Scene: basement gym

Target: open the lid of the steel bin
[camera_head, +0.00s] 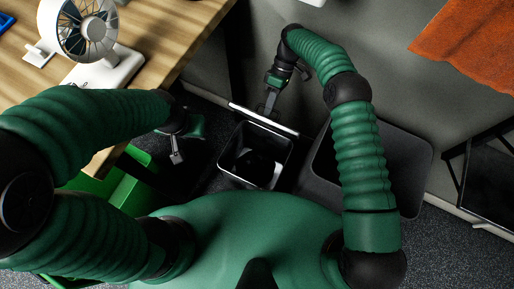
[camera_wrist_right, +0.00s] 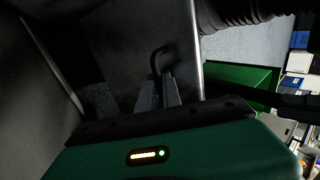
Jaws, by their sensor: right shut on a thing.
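The steel bin (camera_head: 224,171) stands on the floor in the middle of the head view, its dark inside showing. Its lid (camera_head: 285,128) is raised at the far rim and shows nearly edge-on as a bright strip. My right gripper (camera_head: 268,108) is behind the lid, shut on the lid's handle. In the right wrist view the curved dark handle (camera_wrist_right: 157,58) is at the fingertips (camera_wrist_right: 160,82), in front of the lid's flat grey face (camera_wrist_right: 120,38). My left gripper (camera_head: 177,157) hangs left of the bin, apart from it; its finger gap is unclear.
A larger dark bin (camera_head: 405,160) stands close on the right. A wooden table (camera_head: 165,35) with a white fan (camera_head: 88,35) is at upper left. A green crate (camera_head: 115,195) is below my left arm. An orange towel (camera_head: 468,45) hangs at upper right. The grey wall is close behind.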

